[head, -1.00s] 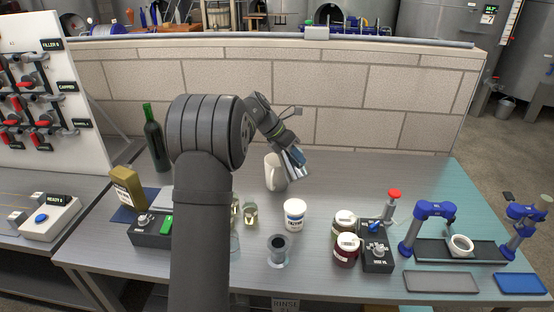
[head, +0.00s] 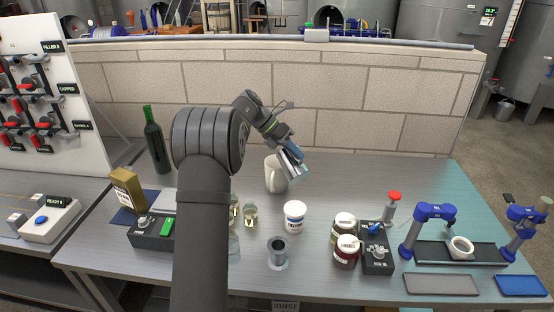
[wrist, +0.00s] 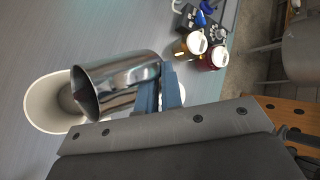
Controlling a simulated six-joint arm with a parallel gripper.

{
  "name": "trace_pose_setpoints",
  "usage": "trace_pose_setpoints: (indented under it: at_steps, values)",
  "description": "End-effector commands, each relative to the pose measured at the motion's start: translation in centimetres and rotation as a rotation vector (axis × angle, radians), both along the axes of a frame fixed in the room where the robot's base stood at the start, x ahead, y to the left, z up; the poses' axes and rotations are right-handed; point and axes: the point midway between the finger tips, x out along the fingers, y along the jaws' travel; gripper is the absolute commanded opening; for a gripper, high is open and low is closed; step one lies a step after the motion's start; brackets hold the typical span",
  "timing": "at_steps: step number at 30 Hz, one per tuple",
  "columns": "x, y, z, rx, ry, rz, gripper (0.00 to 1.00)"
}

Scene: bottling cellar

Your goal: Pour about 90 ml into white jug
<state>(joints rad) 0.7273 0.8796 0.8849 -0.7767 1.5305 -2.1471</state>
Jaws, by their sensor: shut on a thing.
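The white jug (head: 273,174) stands upright on the bench, in the middle of the head view. My gripper (head: 293,150) is beside and above its right side, shut on a shiny metal cup (wrist: 118,85). In the wrist view the cup is tilted with its mouth over the opening of the white jug (wrist: 42,103). The cup hides part of the jug's rim and inside. I cannot see any liquid stream or the level in either vessel.
A white labelled tub (head: 294,216), a small metal cylinder (head: 277,252) and lidded jars (head: 345,250) stand in front. A green bottle (head: 155,140) stands at back left.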

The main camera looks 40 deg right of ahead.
Motion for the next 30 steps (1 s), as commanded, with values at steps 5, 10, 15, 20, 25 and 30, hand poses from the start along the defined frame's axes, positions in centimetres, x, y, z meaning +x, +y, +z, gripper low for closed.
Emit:
trace_pose_setpoints:
  at_steps: [5, 10, 15, 20, 25, 30]
  values:
    - [0.3, -0.04, 0.43, 0.0, 0.029, 0.0, 0.0]
    - [0.32, -0.05, 0.46, 0.002, 0.033, 0.0, 0.0]
    - [0.34, -0.05, 0.47, 0.002, 0.036, 0.0, 0.0]
    - [0.36, -0.06, 0.49, 0.001, 0.038, 0.0, 0.0]
    - [0.42, -0.05, 0.52, 0.003, 0.045, 0.0, 0.0]
    - [0.56, -0.09, 0.62, 0.004, 0.057, 0.0, 0.0]
